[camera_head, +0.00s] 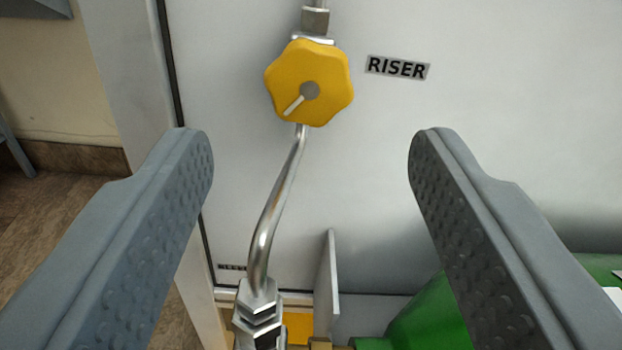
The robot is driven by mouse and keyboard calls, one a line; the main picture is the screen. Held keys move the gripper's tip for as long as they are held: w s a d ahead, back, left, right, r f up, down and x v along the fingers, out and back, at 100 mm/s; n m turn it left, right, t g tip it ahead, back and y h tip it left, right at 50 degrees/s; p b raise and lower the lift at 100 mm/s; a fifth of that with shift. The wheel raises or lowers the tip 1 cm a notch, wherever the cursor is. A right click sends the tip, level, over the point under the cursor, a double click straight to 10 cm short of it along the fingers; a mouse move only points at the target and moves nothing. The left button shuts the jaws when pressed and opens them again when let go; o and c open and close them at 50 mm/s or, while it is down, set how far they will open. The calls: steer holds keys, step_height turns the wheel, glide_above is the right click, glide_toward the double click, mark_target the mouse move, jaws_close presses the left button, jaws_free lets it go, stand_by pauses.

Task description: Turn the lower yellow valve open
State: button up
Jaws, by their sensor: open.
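A yellow lobed valve knob (325,88) is on the grey panel at the upper middle of the view. It has a grey hub and a white pointer mark aimed to the lower left. It is the only whole yellow knob in view, so I cannot tell whether it is the lower one. My gripper (310,145) is open, with one finger at the left and one at the right. The knob shows between and beyond the fingertips, a little above them. Neither finger touches it.
A bent metal pipe (270,220) runs from the knob down to a hex fitting (257,318) between my fingers. A RISER label (397,67) is right of the knob. A green cylinder (432,318) lies at the lower right, and a thin metal plate (327,275) stands near the bottom.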

steer(key=s, duration=0.9)
steer(key=shift+s+d, duration=0.15)
steer(key=shift+d, duration=0.2)
